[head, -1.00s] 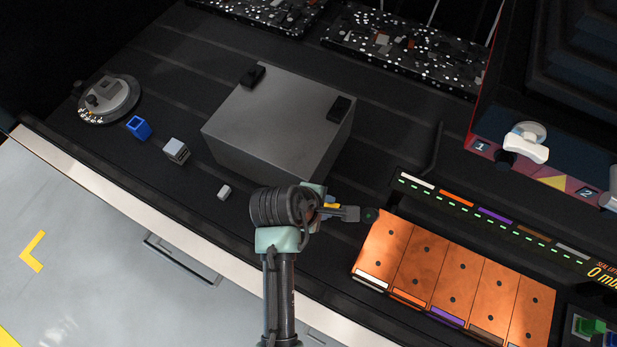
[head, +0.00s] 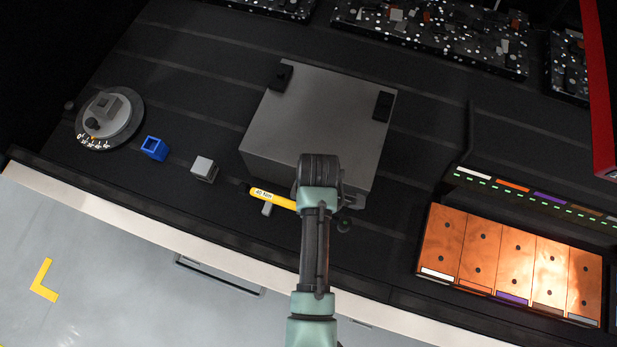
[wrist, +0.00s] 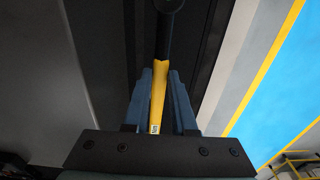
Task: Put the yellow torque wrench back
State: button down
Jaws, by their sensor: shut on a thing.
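The yellow torque wrench (head: 272,198), with a "40 N·m" label, extends left from behind my arm in the head view, over the dark bench. Its far side is hidden by my arm. In the wrist view the yellow handle (wrist: 158,95) lies between the two blue-grey fingers of my gripper (wrist: 158,100), which is shut on it. A dark shaft continues from the handle to a round dark end at the top edge. My gripper is mostly hidden in the head view. I cannot tell from the frames where the wrench's place is.
A large grey box (head: 318,120) stands just behind my wrist. To the left are a grey cube (head: 204,168), a blue hollow cube (head: 154,148) and a round dial (head: 109,119). A small grey block (head: 267,209) lies by the wrench. Copper plates (head: 509,262) stand right.

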jog(key=shift+r, duration=0.1)
jog(key=shift+p, duration=0.3)
notch_tip(320, 180, down, 7)
jog(key=b, duration=0.5)
jog(key=shift+f+b, duration=0.75)
jog(key=shift+f, duration=0.35)
dwell(0.4)
jog(key=shift+c, duration=0.8)
grip_release()
jog(key=shift+r, duration=0.1)
